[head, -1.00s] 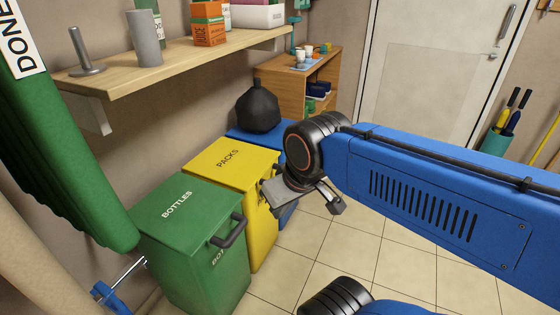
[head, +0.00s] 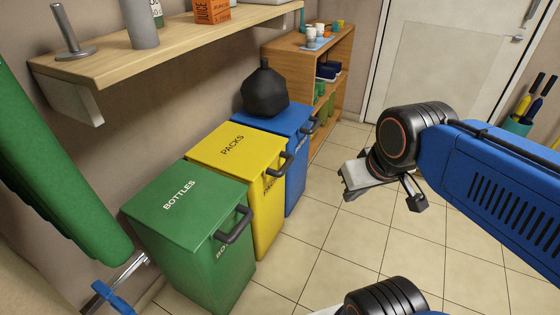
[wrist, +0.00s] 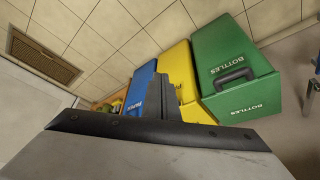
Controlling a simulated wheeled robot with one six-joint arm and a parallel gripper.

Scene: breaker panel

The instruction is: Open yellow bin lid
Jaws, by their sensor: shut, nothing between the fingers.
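The yellow bin (head: 240,150), marked PACKS, stands between a green and a blue bin with its lid down. Its dark handle (head: 279,164) sticks out at the front edge of the lid. My gripper (head: 385,195) is in the air to the right of the bins, apart from them, over the tiled floor. It is shut and empty. In the wrist view the yellow bin (wrist: 178,62) shows beyond the gripper, partly hidden by the dark finger, and its handle is not clear there.
The green BOTTLES bin (head: 180,205) stands nearer, and the blue bin (head: 297,150) stands farther back with a black bag (head: 265,92) on its lid. A wooden shelf (head: 150,52) overhangs from the wall. Tiled floor (head: 320,230) in front of the bins is clear.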

